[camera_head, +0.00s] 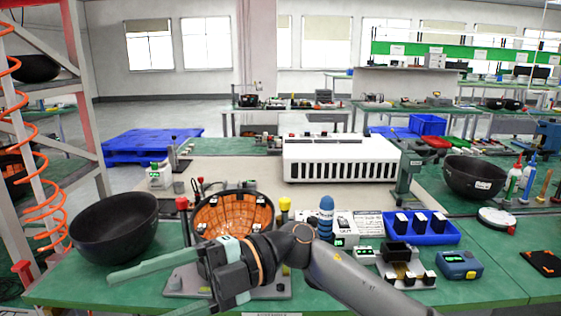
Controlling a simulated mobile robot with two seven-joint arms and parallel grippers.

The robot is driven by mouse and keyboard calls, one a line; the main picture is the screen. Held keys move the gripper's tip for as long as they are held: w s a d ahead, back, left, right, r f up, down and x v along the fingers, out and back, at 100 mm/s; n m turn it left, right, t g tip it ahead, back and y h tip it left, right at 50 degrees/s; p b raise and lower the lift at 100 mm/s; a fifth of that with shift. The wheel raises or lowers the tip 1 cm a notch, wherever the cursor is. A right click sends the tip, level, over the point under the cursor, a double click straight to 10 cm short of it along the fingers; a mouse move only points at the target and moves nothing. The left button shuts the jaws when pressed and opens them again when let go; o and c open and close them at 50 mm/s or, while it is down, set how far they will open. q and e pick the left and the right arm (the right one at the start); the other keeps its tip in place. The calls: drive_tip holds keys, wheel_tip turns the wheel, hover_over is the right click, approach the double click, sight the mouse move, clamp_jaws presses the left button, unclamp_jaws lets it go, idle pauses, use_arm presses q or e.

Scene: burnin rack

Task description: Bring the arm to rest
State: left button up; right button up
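My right arm comes in from the lower right and reaches left across the front of the green workbench (480,290). My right gripper (142,297) points left over the front left of the bench. Its two pale fingers are spread well apart, with nothing seen between them; the lower finger runs to the bottom edge of the picture. The gripper body and wrist partly hide an orange-lined bowl fixture (235,212) and its base plate. My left arm and gripper are not in view.
A black bowl (113,228) stands behind the fingers, and another black bowl (474,178) is at right. A blue bin tray (440,236), a blue device (459,265) and a blue-topped bottle (326,216) stand near the arm. A white slotted unit (340,160) sits behind.

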drive_tip(key=w+d+f+m+t+y, duration=0.35)
drive_tip(key=w+m+t, duration=0.25)
drive_tip(key=m+t, duration=0.5)
drive_tip(key=w+d+f+m+t+y, duration=0.3)
drive_tip(key=w+d+m+t, duration=0.2)
drive_tip(key=m+t, duration=0.55)
drive_tip(key=w+d+f+m+t+h, duration=0.1)
drive_tip(key=d+f+m+t+h, duration=0.2)
drive_tip(key=d+f+m+h, duration=0.45)
drive_tip(key=d+f+m+t+h, duration=0.2)
drive_tip(key=d+f+m+h, duration=0.3)
drive_tip(key=f, duration=0.6)
drive_tip(key=s+d+f+m+g+h, duration=0.1)
drive_tip(key=s+d+f+g+h, duration=0.25)
drive_tip(key=s+f, duration=0.6)
drive_tip(key=s+d+f+m+g+h, duration=0.1)
drive_tip(key=s+d+f+g+h, duration=0.3)
drive_tip(key=s+f, duration=0.5)
use_arm(q)
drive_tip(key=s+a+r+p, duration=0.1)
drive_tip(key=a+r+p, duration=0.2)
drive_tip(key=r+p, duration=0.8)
drive_tip(key=p, duration=0.4)
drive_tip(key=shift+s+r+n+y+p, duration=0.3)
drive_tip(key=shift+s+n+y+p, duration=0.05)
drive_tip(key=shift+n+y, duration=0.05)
use_arm(e)
drive_tip(key=d+r, duration=0.3)
drive_tip(key=r, duration=0.8)
drive_tip(key=shift+d, duration=0.35)
